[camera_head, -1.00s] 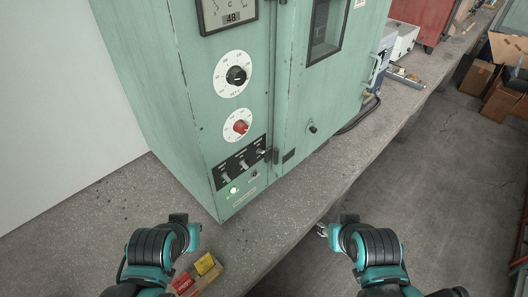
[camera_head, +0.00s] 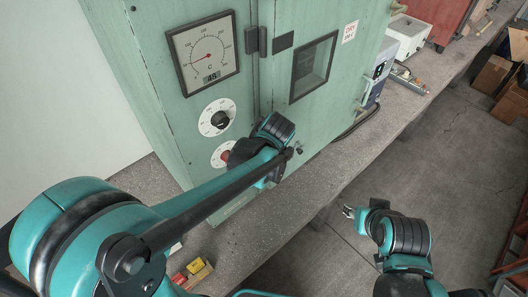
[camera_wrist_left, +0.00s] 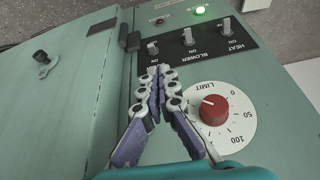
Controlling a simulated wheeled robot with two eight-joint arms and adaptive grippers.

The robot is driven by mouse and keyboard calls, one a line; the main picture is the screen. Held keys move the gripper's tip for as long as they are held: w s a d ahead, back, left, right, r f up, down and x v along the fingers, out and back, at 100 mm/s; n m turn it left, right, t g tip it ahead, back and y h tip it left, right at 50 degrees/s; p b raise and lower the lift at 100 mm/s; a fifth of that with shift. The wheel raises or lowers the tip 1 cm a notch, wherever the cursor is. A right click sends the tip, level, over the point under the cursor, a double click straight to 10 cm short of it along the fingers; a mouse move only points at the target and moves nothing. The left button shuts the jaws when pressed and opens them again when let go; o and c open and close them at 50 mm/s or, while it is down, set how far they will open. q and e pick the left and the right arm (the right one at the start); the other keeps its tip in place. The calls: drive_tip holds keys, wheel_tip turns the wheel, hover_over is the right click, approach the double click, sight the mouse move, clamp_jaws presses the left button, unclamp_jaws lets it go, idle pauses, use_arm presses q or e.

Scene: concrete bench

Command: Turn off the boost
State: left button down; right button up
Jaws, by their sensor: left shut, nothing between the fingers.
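In the left wrist view, a black switch panel (camera_wrist_left: 205,45) on the green cabinet carries three toggles in a row: the HEAT switch (camera_wrist_left: 224,29), the BLOWER switch (camera_wrist_left: 188,37) and a third switch (camera_wrist_left: 152,47), whose name label is hidden by my fingers. My left gripper (camera_wrist_left: 156,72) is shut and empty, its tips just beside the third switch; contact cannot be told. In the head view my left arm hides the switch panel and the left fingers. My right gripper (camera_head: 347,211) hangs off the bench's front side, its fingers too small to judge.
The red LIMIT knob (camera_wrist_left: 213,107) sits right of my left fingers. A green lamp (camera_wrist_left: 200,10) is lit. The head view shows the dial gauge (camera_head: 203,53), a black knob (camera_head: 220,120) and small red and yellow boxes (camera_head: 190,270) on the bench.

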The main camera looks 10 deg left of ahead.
use_arm(q)
drive_tip(key=shift+w+d+r+n, duration=0.1)
drive_tip(key=shift+w+d+n, duration=0.3)
drive_tip(key=shift+w+d, duration=0.25)
use_arm(e)
drive_tip(key=shift+d+r, duration=0.3)
drive_tip(key=shift+r, duration=0.3)
use_arm(q)
drive_tip(key=b+x, duration=0.1)
drive_tip(key=x, duration=0.9)
drive_tip(key=shift+a, duration=0.2)
use_arm(e)
drive_tip(key=shift+f, duration=0.95)
use_arm(q)
drive_tip(key=shift+s, duration=0.1)
drive_tip(key=shift+s+d+y+b, duration=0.15)
drive_tip(key=shift+y+b, duration=0.35)
drive_tip(key=shift+b, duration=0.25)
use_arm(e)
drive_tip(key=shift+f, duration=0.55)
use_arm(q)
drive_tip(key=shift+d+t+b, duration=0.1)
drive_tip(key=shift+t+b, duration=0.25)
drive_tip(key=shift+t, duration=0.05)
use_arm(e)
drive_tip(key=shift+f, duration=0.3)
